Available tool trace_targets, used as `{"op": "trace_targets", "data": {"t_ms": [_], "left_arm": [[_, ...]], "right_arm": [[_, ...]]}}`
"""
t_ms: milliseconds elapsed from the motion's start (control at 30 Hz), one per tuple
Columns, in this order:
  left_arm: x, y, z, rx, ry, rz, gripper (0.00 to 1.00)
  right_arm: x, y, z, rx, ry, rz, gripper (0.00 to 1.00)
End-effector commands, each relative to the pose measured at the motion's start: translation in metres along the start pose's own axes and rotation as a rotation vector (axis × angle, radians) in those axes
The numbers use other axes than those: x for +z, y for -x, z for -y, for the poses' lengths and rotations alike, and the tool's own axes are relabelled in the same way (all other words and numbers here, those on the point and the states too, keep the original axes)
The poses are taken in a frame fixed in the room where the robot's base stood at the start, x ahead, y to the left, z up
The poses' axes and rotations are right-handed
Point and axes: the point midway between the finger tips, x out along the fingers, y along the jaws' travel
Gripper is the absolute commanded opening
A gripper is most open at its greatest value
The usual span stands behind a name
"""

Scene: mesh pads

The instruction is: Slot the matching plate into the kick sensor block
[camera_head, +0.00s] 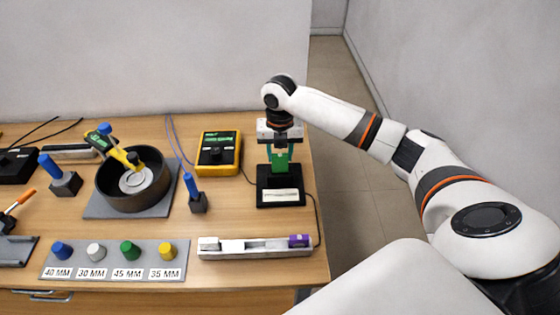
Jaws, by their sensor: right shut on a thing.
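A black block (281,197) with a white label stands at the right end of the table; I take it to be the kick sensor block. My right gripper (280,156) points straight down over it and is shut on a green plate (280,163). The plate is upright, at the block's upper part. I cannot tell whether its lower edge is inside a slot or just in front of the block's back. The label's text is too small to read. My left gripper is not in view.
A grey strip (113,271) at the front holds blue, white, green and yellow knobs with millimetre labels. A white rail (255,254) lies before the block. A yellow meter (218,153) and a dark round pan (108,187) stand left. The table's right edge is close to the block.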

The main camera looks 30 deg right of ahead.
Motion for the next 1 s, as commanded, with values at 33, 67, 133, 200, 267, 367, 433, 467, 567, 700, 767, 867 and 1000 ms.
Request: {"op": "trace_targets", "data": {"t_ms": [33,67,133,200,267,367,433,467,567,700,767,867,1000], "left_arm": [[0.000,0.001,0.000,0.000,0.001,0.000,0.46],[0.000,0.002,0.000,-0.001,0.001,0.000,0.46],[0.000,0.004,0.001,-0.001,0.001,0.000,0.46],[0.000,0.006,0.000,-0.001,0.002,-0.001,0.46],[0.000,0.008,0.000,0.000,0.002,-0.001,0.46],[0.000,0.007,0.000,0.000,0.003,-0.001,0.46],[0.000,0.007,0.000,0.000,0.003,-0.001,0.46],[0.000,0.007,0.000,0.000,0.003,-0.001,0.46],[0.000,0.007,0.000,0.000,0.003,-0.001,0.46],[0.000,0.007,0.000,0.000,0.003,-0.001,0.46],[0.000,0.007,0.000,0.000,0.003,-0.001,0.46],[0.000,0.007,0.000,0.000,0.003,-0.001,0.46],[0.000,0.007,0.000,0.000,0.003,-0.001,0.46]], "right_arm": [[0.001,-0.003,0.000,0.001,0.000,0.002,0.18],[0.001,-0.006,0.000,0.001,0.000,0.002,0.18],[0.001,-0.015,-0.001,0.003,-0.001,0.003,0.18],[0.001,-0.026,0.000,0.002,-0.001,0.003,0.18],[0.001,-0.034,0.000,0.001,-0.001,0.003,0.18],[0.001,-0.038,0.000,0.001,0.001,0.000,0.18],[0.001,-0.037,0.000,0.001,0.001,-0.001,0.18],[0.001,-0.037,0.000,0.001,0.000,0.000,0.18],[0.001,-0.038,0.000,0.001,0.000,0.000,0.18],[0.001,-0.041,0.000,0.001,0.000,0.000,0.46],[0.001,-0.041,0.000,0.001,0.000,0.000,0.56],[0.001,-0.041,0.000,0.001,0.000,0.000,0.63],[0.001,-0.041,0.000,0.001,0.000,0.000,0.63]]}}
